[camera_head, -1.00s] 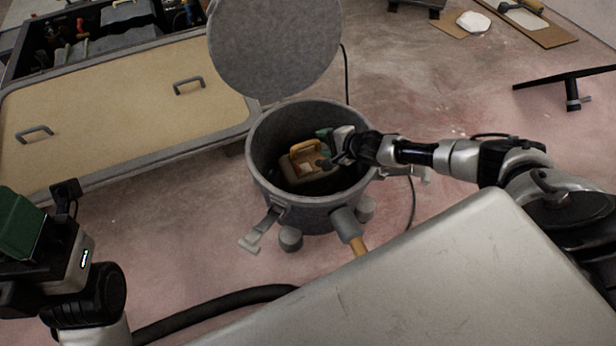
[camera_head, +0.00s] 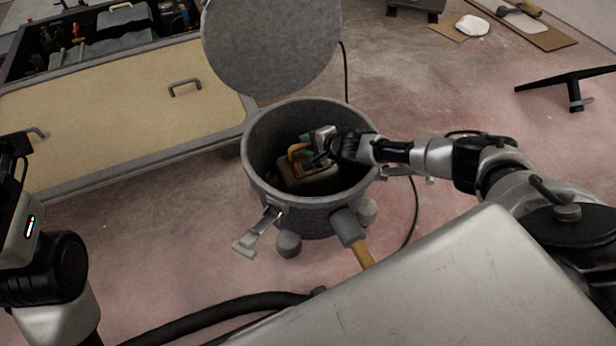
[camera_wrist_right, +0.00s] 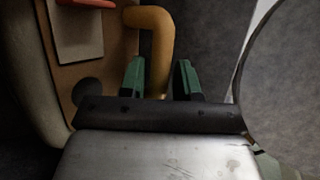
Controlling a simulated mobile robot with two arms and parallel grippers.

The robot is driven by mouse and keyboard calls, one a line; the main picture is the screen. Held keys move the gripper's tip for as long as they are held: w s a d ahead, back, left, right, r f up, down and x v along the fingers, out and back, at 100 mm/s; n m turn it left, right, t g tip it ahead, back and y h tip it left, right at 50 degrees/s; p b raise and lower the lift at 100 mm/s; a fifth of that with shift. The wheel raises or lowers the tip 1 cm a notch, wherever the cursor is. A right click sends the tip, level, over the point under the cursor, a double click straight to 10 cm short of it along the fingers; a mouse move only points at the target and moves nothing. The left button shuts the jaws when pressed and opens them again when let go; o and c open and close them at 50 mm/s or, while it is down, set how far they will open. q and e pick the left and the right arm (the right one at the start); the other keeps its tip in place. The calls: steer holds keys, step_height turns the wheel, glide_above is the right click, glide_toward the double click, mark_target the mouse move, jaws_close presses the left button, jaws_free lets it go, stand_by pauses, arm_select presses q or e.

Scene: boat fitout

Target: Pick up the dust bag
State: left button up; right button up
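The dust bag (camera_head: 318,181) sits inside the open grey drum (camera_head: 252,165), a tan body with a yellow-orange handle (camera_head: 294,153). In the right wrist view the bag's tan face (camera_wrist_right: 118,70) carries a pale label with red, and the bent handle (camera_wrist_right: 160,50) shows close up. My right gripper (camera_head: 312,146) reaches into the drum from the right, at the handle. In the wrist view its two green fingertips (camera_wrist_right: 160,80) are apart, with the handle's leg between them and gaps on both sides. My left arm is at the left edge; its fingers are out of frame.
The drum's round lid (camera_head: 270,45) stands raised behind the opening. A tan panel with handles (camera_head: 110,110) lies to the left, with a tool box (camera_head: 100,40) behind it. A hose (camera_head: 230,310) and a black cable (camera_head: 413,210) run near the drum.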

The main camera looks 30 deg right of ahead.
jaws_close()
stand_by(1.0)
steer(key=shift+r, duration=0.1)
